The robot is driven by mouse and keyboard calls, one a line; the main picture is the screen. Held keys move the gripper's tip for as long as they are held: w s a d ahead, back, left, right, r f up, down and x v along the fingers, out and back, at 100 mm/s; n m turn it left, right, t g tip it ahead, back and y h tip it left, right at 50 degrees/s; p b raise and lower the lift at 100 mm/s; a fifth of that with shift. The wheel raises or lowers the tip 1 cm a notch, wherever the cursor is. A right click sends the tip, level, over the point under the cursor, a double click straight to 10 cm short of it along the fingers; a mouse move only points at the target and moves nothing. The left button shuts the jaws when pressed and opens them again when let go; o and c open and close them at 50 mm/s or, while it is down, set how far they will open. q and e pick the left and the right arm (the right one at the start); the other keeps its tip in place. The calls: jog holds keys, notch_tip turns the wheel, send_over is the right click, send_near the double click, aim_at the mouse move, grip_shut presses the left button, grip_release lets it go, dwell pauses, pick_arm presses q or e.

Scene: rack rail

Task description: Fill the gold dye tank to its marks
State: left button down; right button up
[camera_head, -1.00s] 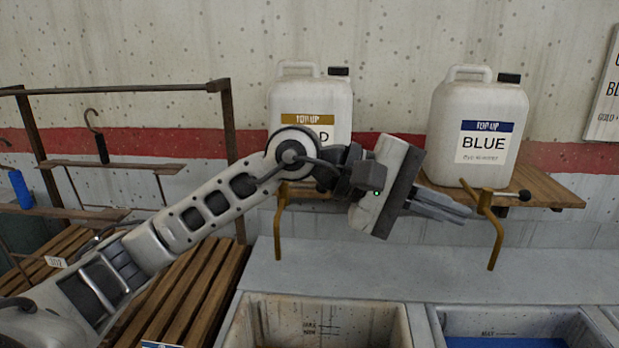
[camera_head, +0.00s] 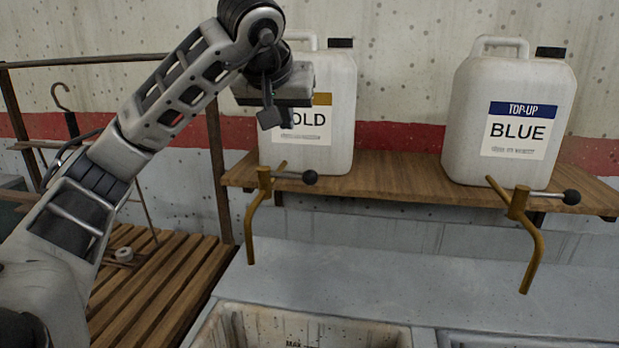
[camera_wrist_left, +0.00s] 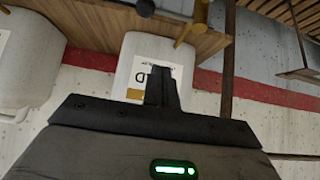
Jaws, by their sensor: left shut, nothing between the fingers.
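The white gold top-up jug (camera_head: 340,115) stands on the wooden shelf, its label partly hidden by my left arm. Below it hangs the gold tap (camera_head: 254,215), its black-knobbed lever (camera_head: 310,178) pointing right. Under the tap, only the top of a tank (camera_head: 235,325) shows, with a MAX mark on its inside wall; its liquid is out of frame. My left gripper (camera_head: 268,117) is raised in front of the jug's label, above the lever and apart from it. In the left wrist view its fingers (camera_wrist_left: 162,86) are shut and empty, with the jug (camera_wrist_left: 140,50) behind them, upside down.
The blue jug (camera_head: 510,100) stands on the shelf (camera_head: 400,170) at right, above a similar tap (camera_head: 530,245). A second tank edge (camera_head: 530,340) shows below. A metal rack (camera_head: 218,170) and slatted bench (camera_head: 165,280) are at left. The grey ledge is clear.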

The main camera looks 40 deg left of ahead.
aim_at(295, 176)
pick_arm(q)
jog(key=d+b+x, duration=0.1)
jog(key=x, duration=1.1)
jog(key=s, duration=0.1)
jog(key=s+d, duration=0.1)
jog(key=s+f, duration=0.1)
jog(key=shift+s+d, duration=0.25)
jog(key=shift+d, duration=0.05)
